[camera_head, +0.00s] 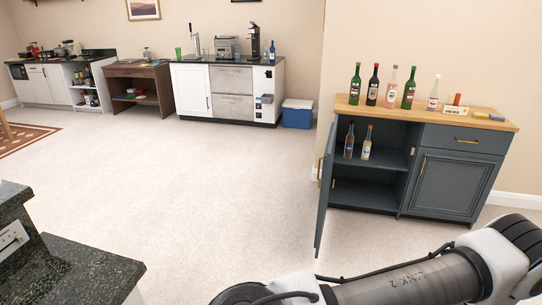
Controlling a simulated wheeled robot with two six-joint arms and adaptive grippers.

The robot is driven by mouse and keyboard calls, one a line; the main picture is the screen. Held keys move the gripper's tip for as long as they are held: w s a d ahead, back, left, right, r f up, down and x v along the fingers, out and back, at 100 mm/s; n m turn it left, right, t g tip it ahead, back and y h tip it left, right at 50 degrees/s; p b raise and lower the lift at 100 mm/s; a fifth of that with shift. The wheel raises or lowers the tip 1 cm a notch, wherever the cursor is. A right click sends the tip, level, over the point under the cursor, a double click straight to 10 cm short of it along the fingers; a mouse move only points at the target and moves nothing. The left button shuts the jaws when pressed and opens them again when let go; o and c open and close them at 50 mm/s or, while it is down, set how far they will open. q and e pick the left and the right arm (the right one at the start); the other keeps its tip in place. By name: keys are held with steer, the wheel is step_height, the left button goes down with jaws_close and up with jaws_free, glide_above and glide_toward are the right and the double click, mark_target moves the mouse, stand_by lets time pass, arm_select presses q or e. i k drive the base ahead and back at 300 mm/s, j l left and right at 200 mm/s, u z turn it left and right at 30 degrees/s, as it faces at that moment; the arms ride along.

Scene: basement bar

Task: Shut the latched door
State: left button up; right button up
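A blue-grey cabinet (450,180) with a wooden top stands against the wall at the right. Its left door (325,190) is swung wide open toward me and seen nearly edge-on, with a brass handle (320,169) on its left side. Two bottles (366,143) stand on the shelf inside. The cabinet's right door (444,185) is shut. A grey and white link of my own arm crosses the bottom right, below the open door. Neither gripper is in view.
Several bottles (391,88) stand on the cabinet's top. A dark stone counter (80,270) juts in at the lower left. A blue cooler (297,114) sits by the wall. The pale floor between is clear.

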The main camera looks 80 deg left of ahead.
mark_target(329, 155)
steer(key=i+j+u, duration=0.1)
steer(key=j+u, duration=0.15)
steer(key=u, duration=0.15)
steer(key=i+j+u, duration=0.15)
steer(key=u, duration=0.3)
steer(key=i+j+u, duration=0.15)
steer(key=j+u, duration=0.25)
steer(key=i+u, duration=0.2)
steer(key=u, duration=0.2)
steer(key=i+u, duration=0.2)
steer(key=u, duration=0.25)
